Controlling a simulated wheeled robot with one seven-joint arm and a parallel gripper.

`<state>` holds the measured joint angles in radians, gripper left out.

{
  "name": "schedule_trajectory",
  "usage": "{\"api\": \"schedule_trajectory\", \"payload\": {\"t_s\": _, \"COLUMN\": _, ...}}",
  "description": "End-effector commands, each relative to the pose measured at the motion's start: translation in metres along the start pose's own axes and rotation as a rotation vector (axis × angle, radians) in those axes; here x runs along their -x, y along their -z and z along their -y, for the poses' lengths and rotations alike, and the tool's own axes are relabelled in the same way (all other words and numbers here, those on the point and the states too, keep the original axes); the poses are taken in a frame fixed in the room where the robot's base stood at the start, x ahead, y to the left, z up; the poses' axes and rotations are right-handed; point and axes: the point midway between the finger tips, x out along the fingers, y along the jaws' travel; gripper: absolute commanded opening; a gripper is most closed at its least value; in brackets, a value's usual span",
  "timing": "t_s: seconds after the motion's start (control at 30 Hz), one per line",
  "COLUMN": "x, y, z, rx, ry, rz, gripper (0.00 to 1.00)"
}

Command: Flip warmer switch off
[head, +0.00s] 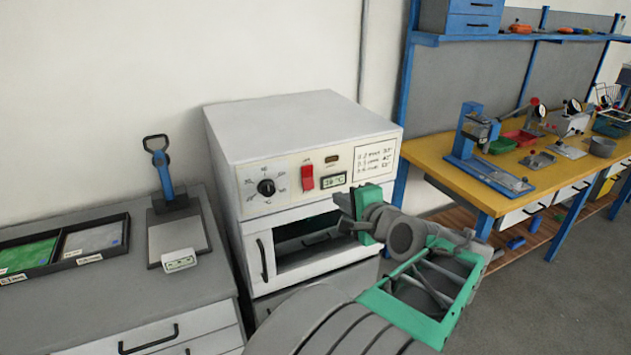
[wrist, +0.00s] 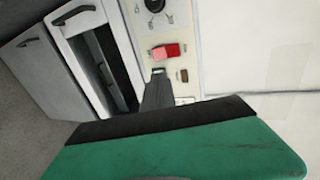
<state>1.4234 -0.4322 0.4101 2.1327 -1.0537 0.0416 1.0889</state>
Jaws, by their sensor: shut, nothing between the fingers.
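The warmer (head: 300,140) is a white box with a control panel on its front. Its red rocker switch (head: 307,178) sits on the panel between the black dial (head: 266,187) and the small display (head: 333,181). The switch also shows in the wrist view (wrist: 166,51), just beyond my gripper's tip. My gripper (head: 350,212) is in front of the warmer, below and right of the switch, and apart from it in the head view. Its fingers are shut and empty; in the wrist view the fingertips (wrist: 158,78) point at the panel near the switch. Whether they touch it cannot be told.
The warmer's chamber (head: 305,242) is open below the panel. A grey cabinet top at left holds a black tray (head: 62,247) and a blue-handled tool (head: 165,175). A yellow workbench (head: 450,170) with several tools stands at right.

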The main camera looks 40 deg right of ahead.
Motion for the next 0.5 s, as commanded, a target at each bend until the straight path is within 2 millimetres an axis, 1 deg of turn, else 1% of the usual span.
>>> {"api": "schedule_trajectory", "payload": {"t_s": 0.17, "x": -0.003, "y": -0.001, "z": -0.001, "rx": 0.002, "ry": -0.001, "rz": 0.001, "gripper": 0.00}}
{"api": "schedule_trajectory", "payload": {"t_s": 0.27, "x": -0.012, "y": -0.001, "z": 0.000, "rx": 0.002, "ry": -0.002, "rz": 0.004, "gripper": 0.00}}
{"api": "schedule_trajectory", "payload": {"t_s": 0.37, "x": -0.030, "y": -0.003, "z": -0.001, "rx": 0.003, "ry": -0.003, "rz": 0.007, "gripper": 0.00}}
{"api": "schedule_trajectory", "payload": {"t_s": 0.5, "x": -0.061, "y": -0.003, "z": -0.001, "rx": 0.002, "ry": -0.004, "rz": 0.007, "gripper": 0.00}}
